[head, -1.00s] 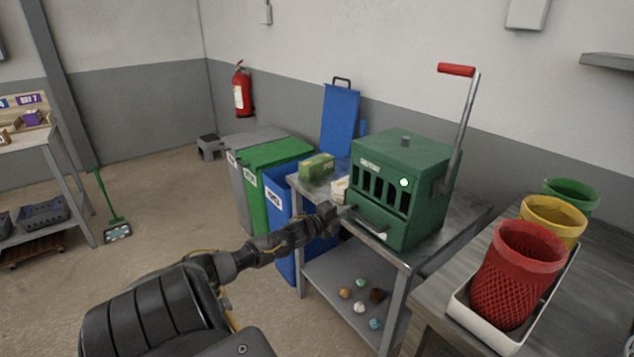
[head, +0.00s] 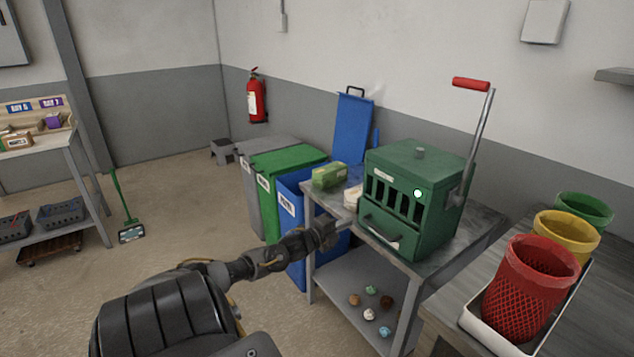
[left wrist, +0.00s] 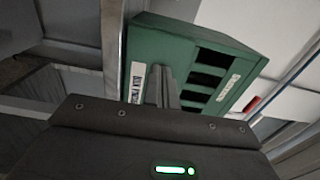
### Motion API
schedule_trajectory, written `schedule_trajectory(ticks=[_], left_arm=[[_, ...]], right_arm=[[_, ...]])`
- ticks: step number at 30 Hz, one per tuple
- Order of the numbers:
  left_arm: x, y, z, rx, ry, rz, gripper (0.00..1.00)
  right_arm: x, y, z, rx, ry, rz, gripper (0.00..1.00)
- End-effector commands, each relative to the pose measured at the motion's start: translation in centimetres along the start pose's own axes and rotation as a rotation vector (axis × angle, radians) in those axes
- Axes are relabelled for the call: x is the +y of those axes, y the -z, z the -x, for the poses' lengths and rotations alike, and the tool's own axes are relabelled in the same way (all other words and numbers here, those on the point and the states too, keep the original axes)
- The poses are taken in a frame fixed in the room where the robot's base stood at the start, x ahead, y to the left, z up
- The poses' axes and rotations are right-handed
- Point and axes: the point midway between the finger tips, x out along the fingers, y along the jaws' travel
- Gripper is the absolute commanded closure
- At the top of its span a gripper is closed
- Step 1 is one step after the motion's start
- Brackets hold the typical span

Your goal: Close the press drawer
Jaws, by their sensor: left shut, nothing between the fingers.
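The green press (head: 430,165) stands on a metal table. Its drawer (head: 375,238) is low on the front, with a bar handle. From here I cannot tell exactly how far the drawer stands out. My left gripper (head: 345,225) is shut and empty, just left of the drawer front and seemingly a little apart from it. In the left wrist view the closed fingers (left wrist: 162,88) point at the green press (left wrist: 165,45), overlapping its front beside a white label; contact cannot be judged. My right gripper is not in view.
The press lever (head: 476,145) with a red grip rises at the right. A green box (head: 329,175) sits on the table's left corner. Bins, including a blue one (head: 290,205), stand left of the table. A red basket (head: 530,290) is at the right. Small balls lie on the lower shelf.

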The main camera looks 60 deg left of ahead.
Motion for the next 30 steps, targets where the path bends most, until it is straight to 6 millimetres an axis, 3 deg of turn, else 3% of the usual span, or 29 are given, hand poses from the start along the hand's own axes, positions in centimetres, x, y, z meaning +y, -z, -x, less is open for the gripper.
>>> schedule_trajectory(ticks=[5,13,19,30], left_arm=[[0.5,0.4,3.4,0.009,-0.009,-0.001,1.0],[0.5,0.5,7.0,0.009,-0.006,0.001,1.0],[0.4,0.5,8.0,0.01,-0.006,0.001,1.0],[0.4,0.5,8.1,0.009,-0.005,0.0,1.0]], right_arm=[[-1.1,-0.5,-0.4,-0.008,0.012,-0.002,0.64],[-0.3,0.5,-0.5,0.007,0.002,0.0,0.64],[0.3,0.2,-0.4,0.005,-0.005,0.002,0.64],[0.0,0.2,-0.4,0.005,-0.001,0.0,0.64]])
